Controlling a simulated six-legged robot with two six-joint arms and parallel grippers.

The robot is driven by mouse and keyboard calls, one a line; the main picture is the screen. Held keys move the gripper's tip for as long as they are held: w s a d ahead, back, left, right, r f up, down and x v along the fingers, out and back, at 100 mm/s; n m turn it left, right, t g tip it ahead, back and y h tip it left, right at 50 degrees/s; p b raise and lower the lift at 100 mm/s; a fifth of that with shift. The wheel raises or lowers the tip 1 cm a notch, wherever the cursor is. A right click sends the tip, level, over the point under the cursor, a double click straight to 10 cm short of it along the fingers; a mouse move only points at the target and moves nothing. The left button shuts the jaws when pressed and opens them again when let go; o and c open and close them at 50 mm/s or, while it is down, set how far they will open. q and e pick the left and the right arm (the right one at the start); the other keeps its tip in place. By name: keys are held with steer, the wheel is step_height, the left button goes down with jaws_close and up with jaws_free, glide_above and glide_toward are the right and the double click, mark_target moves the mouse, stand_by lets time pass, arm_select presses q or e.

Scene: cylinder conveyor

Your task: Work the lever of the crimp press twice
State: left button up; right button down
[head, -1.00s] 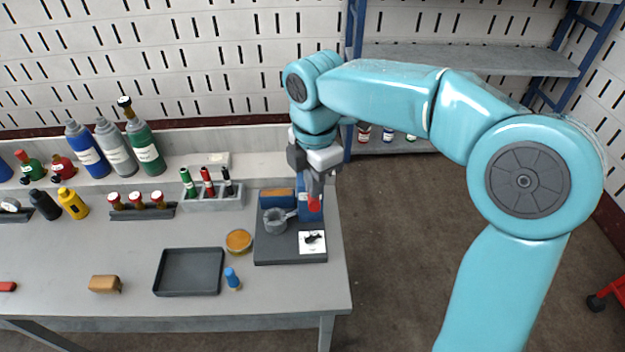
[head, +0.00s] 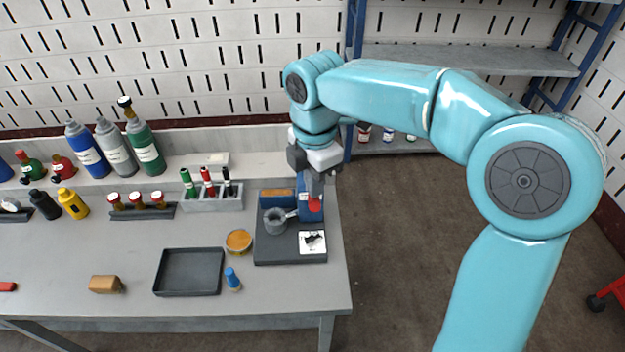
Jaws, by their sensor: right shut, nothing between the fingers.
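The crimp press stands on a dark base plate (head: 275,254) at the right end of the grey bench. It has a blue upright body (head: 302,190), a red part (head: 314,206) that looks like the lever's end, and a grey round cup (head: 275,222) at its front left. My right gripper (head: 316,190) points down just above the red part, its fingers shut with nothing between them. I cannot tell whether the fingertips touch the lever. My left gripper is not in view.
A dark tray (head: 189,272), an orange disc (head: 238,241) and a blue-capped bottle (head: 232,280) lie left of the press. Gas cylinders (head: 148,150) stand on the back ledge. A marker rack (head: 215,202) is behind. The bench front between tan block (head: 105,284) and tray is clear.

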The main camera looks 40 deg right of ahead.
steer(key=shift+f+b, duration=3.75)
steer(key=shift+f, duration=1.55)
step_height(320, 180, up, 11)
steer(key=p, duration=1)
steer(key=shift+f, duration=0.2)
step_height(320, 180, down, 11)
steer(key=b, duration=0.8)
step_height(320, 180, up, 11)
steer(key=p, duration=1)
steer(key=shift+d, duration=0.1)
steer(key=shift+w, duration=0.1)
